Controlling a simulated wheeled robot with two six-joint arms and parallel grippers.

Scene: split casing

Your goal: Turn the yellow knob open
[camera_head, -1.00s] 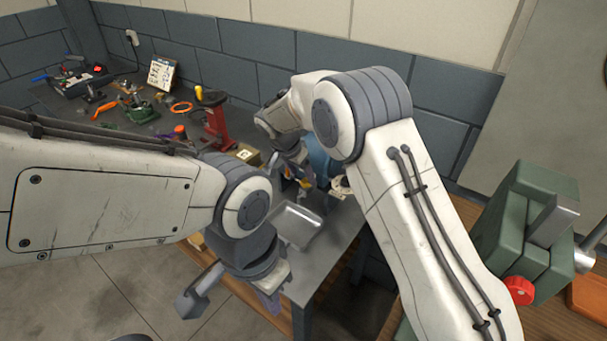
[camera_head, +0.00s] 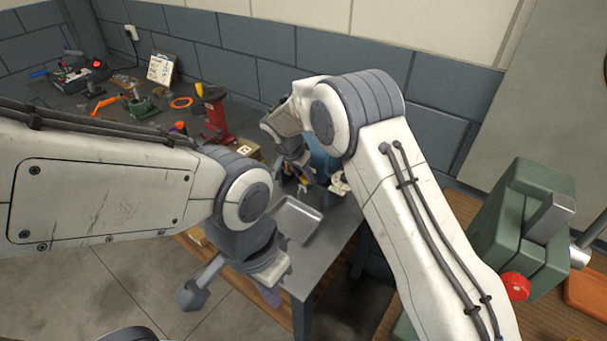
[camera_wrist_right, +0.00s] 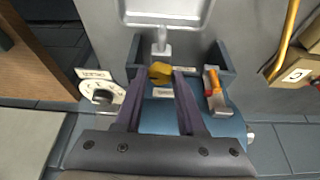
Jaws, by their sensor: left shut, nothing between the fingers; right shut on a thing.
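The yellow knob (camera_wrist_right: 160,73) sits on a blue casing (camera_wrist_right: 160,122) in the right wrist view, under a short pale metal stem. My right gripper (camera_wrist_right: 159,78) reaches over the casing with its purple fingers on either side of the knob, shut on it. In the head view my right gripper (camera_head: 303,176) is small and partly hidden at the casing (camera_head: 321,164), and I cannot make out the knob there. My left gripper (camera_head: 269,293) is shut and empty, low beside the table's front edge and apart from the casing.
A shallow metal tray (camera_head: 299,219) lies on the grey table (camera_head: 318,254) near the casing. An orange-handled part (camera_wrist_right: 213,84) is right of the knob; a white dial (camera_wrist_right: 101,94) is left. A red tool (camera_head: 215,118) stands behind. A green vise (camera_head: 525,225) is at right.

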